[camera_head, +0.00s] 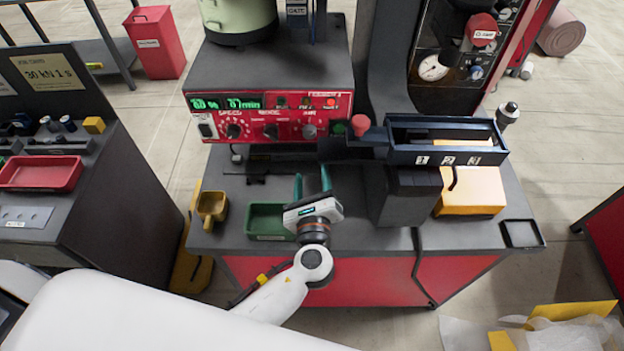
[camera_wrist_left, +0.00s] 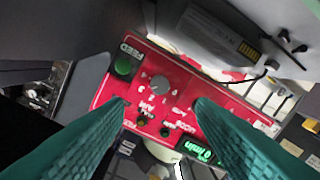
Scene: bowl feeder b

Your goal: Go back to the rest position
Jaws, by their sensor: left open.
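My left gripper (camera_head: 312,184) has teal fingers and reaches up over the dark workbench, just in front of the red control panel (camera_head: 270,118). Its fingers are apart with nothing between them. In the left wrist view the two teal fingers (camera_wrist_left: 160,112) frame the red panel, with a grey knob (camera_wrist_left: 160,83) and a green button (camera_wrist_left: 123,65) beyond and between them. I cannot tell from these views whether a fingertip touches the panel. My right gripper is not in view.
A green tray (camera_head: 268,222) lies beside my left gripper, and a yellow scoop (camera_head: 212,207) stands left of it. A dark three-slot tray (camera_head: 445,140) sits at right above a yellow box (camera_head: 470,190). A side bench with a red tray (camera_head: 42,173) is at left.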

